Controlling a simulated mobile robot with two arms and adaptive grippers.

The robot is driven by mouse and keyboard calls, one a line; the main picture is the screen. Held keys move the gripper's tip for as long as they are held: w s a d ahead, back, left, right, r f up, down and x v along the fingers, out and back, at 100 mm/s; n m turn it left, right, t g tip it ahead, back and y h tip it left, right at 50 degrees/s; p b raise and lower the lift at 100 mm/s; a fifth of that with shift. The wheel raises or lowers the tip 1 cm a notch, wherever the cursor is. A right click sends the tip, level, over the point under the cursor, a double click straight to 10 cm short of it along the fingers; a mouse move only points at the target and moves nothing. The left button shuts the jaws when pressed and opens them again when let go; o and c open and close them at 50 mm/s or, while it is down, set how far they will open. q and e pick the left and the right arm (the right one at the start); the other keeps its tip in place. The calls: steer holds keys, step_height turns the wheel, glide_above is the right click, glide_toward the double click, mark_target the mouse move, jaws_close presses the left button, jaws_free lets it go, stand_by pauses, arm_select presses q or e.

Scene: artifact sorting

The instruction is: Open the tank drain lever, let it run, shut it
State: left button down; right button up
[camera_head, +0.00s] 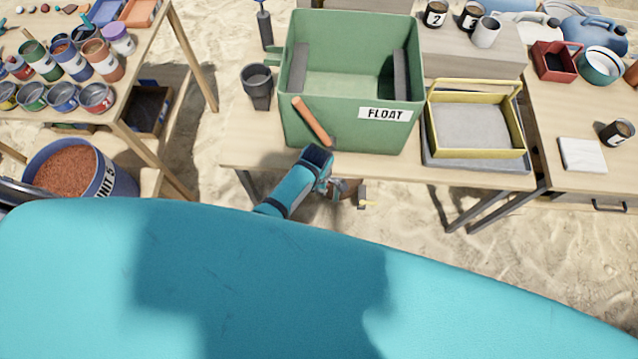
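The green tank (325,135), labelled FLOAT, stands on the middle table with its top open. Its orange lever (313,121) is on the front wall and slants from upper left to lower right. A teal section of my arm is just below the lever, in front of the table edge. My large teal arm link covers the lower picture. My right gripper is out of view.
A dark cup (257,86) stands left of the tank. A yellow tray (475,149) sits close on its right. Painted cans crowd the left table, with a bucket (118,178) of reddish grains below. A white tile (581,155) lies on the right table.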

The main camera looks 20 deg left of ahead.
arm_select(q)
steer(key=shift+w+n, duration=0.15)
steer(key=shift+n, duration=0.25)
steer(key=c, duration=1.2)
jaws_free()
steer(key=shift+c, duration=0.2)
steer(key=shift+w, duration=0.1)
